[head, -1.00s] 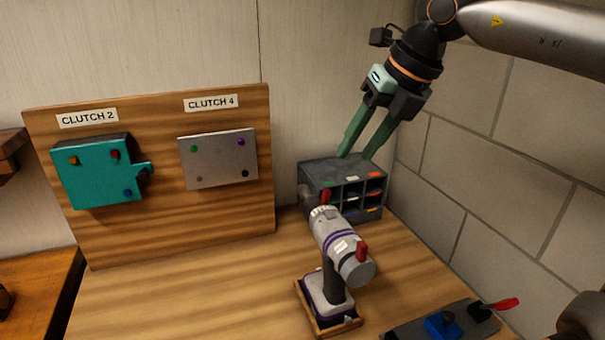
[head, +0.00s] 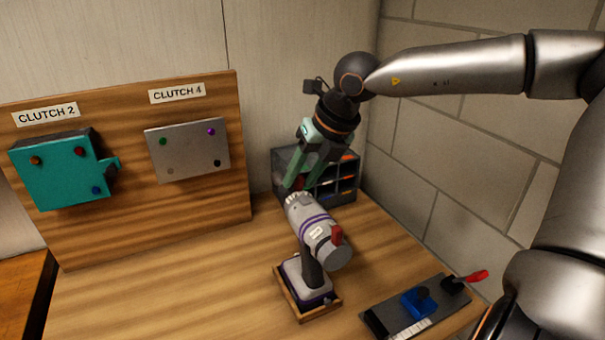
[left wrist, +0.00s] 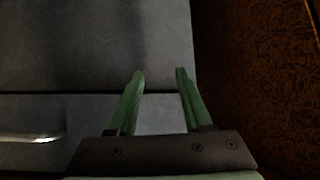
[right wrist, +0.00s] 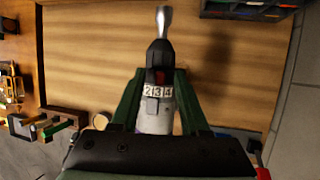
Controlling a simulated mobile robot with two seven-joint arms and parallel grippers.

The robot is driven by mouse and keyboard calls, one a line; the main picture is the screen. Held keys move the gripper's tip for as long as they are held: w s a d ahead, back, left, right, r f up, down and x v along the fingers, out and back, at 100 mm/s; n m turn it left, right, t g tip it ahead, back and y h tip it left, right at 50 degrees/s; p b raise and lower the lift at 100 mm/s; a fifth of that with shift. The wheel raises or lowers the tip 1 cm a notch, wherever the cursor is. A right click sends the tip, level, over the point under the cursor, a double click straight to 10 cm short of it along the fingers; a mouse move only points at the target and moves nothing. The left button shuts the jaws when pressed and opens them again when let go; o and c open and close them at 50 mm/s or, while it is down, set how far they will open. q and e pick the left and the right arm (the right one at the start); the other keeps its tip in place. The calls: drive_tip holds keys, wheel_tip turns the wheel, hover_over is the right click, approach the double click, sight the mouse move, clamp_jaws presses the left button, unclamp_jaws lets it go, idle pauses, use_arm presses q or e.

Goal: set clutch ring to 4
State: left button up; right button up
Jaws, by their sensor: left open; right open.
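A grey drill-like tool (head: 318,232) with purple bands and a red switch stands in a wooden tray (head: 303,312) on the bench. Its numbered clutch ring (right wrist: 158,91), showing 2, 3 and 4, appears in the right wrist view with a silver bit beyond it. My right gripper (head: 292,188) is open just above the tool's front end. Its green fingers lie on either side of the ring in the right wrist view, and I cannot tell if they touch it. My left gripper (left wrist: 160,72) is open and empty, facing grey panels.
A board carries a teal block (head: 62,172) under the CLUTCH 2 label and a grey plate (head: 188,150) under CLUTCH 4. A compartment rack (head: 343,185) stands behind the tool. A dark fixture (head: 385,317) with a red-tipped lever lies at right. The bench left of the tool is clear.

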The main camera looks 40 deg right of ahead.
drive_tip(key=shift+f, duration=0.1)
clamp_jaws()
idle(0.4)
